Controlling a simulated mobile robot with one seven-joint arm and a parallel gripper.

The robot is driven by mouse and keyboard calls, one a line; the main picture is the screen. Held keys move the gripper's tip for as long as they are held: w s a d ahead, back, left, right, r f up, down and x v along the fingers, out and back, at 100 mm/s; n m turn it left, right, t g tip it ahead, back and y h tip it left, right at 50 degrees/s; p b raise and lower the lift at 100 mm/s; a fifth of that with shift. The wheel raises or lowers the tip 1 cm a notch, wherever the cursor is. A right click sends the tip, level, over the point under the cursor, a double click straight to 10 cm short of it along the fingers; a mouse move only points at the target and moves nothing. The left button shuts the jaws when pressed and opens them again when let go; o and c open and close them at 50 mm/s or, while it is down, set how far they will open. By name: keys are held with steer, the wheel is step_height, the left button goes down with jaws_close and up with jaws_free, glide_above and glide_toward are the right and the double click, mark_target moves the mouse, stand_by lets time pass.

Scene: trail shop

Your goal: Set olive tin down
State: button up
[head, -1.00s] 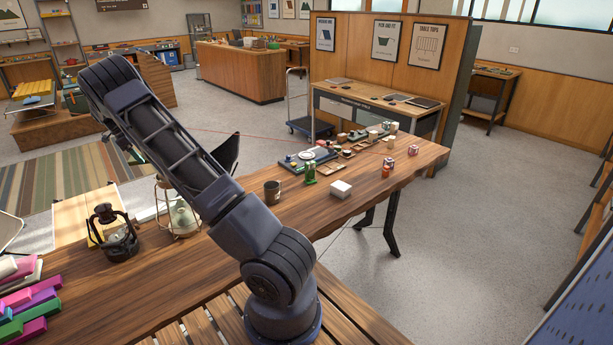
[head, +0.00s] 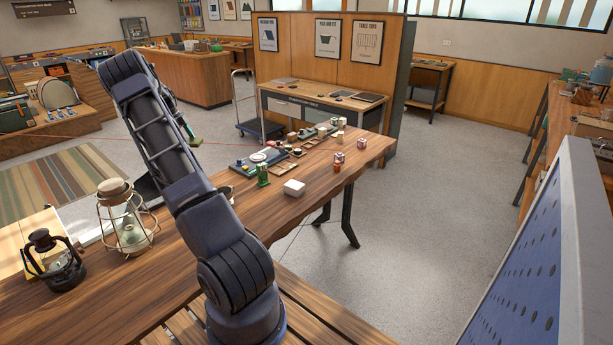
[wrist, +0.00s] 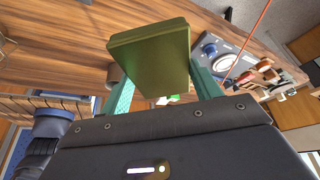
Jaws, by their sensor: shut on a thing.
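The olive tin (wrist: 150,52), a flat-faced olive-green block shape, fills the upper middle of the wrist view. My gripper (wrist: 162,82) is shut on it, with a teal finger on either side. The wooden table (wrist: 55,40) shows behind the tin in the wrist view; the gap between them is hard to judge. In the head view, the table (head: 160,262) runs from lower left to centre right. My arm hides most of my gripper there. A small green shape (head: 195,141) shows just right of my arm; I cannot tell if it is the tin.
A dark lantern (head: 52,262) and a caged lantern (head: 128,225) stand at the table's left. A green item (head: 263,174), a white block (head: 294,188) and small cups (head: 338,160) stand farther right. The front right of the table is bare. A blue perforated panel (head: 520,270) stands at right.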

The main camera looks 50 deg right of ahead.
steer(key=s+d+m+y, duration=0.1)
steer(key=s+d+m, duration=0.1)
steer(key=s+d, duration=0.7)
steer(key=s+d+m, duration=0.2)
steer(key=s+d, duration=0.4)
steer(key=d, duration=0.7)
steer(key=m+y, duration=0.2)
steer(key=m, duration=0.1)
glide_above(308, 174)
steer(key=w, duration=0.1)
steer(key=shift+g, duration=0.3)
step_height(308, 174, down, 20)
steer(key=shift+a+r, duration=0.15)
steer(key=shift+f, duration=0.2)
steer(key=o, duration=1)
steer(key=shift+r, duration=0.1)
steer(key=v, duration=1.2)
steer(key=shift+w+a+r, duration=0.1)
steer(key=shift+w+a, duration=0.05)
